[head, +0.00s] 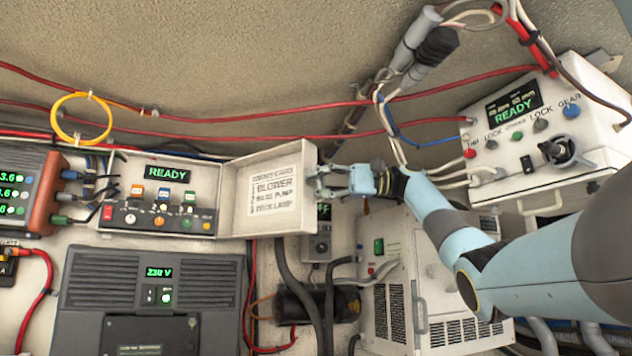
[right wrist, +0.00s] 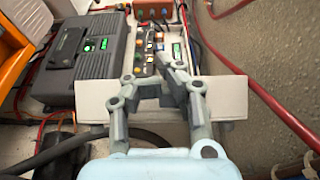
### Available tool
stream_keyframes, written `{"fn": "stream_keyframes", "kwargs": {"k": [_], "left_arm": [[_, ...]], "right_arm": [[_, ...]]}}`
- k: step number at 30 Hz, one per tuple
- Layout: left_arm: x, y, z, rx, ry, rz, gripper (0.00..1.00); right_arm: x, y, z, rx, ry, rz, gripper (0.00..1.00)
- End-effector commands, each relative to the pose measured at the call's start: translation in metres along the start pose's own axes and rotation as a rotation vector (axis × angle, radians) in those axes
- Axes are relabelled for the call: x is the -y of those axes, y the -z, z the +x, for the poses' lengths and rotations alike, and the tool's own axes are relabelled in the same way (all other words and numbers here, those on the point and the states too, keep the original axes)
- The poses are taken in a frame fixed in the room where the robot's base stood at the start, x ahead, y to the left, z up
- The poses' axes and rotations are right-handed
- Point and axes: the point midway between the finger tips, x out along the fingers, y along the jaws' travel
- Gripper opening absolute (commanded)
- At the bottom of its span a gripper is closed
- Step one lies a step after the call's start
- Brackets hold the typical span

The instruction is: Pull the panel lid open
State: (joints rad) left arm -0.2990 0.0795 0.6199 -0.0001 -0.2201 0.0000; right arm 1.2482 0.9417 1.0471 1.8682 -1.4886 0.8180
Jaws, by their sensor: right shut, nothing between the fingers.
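The panel box (head: 163,200) is on the wall at left centre in the head view, its lit READY display, switches and knobs exposed. Its cream lid (head: 268,190) stands swung open on the box's right side, with printed lettering on its inner face. My right gripper (head: 322,181) is shut and empty at the lid's free right edge; I cannot tell whether it touches. In the right wrist view the gripper (right wrist: 156,78) is in front of the pale lid (right wrist: 230,98), with the panel's switches (right wrist: 150,50) beyond. My left gripper is not in view.
A grey 230 V unit (head: 150,300) is below the panel. A white vented unit (head: 400,280) stands below my right arm. A control box (head: 545,135) with a READY display is at upper right. Red cables (head: 250,135) cross the wall above; dark hoses (head: 290,285) run below the lid.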

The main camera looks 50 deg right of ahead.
Motion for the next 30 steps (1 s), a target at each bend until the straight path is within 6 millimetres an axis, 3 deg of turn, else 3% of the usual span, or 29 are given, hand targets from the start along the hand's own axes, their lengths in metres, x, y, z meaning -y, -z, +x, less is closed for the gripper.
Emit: {"fn": "stream_keyframes", "kwargs": {"k": [9,27,30], "left_arm": [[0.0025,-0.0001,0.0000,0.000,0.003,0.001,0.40],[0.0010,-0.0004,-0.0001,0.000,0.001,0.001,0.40],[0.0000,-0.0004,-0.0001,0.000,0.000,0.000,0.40]], "right_arm": [[0.0001,0.0001,0.0000,-0.001,0.000,0.000,0.01],[0.0002,0.0001,0.0001,-0.001,0.000,0.000,0.80],[0.0002,0.0001,0.0001,-0.001,0.000,0.000,0.87]]}}
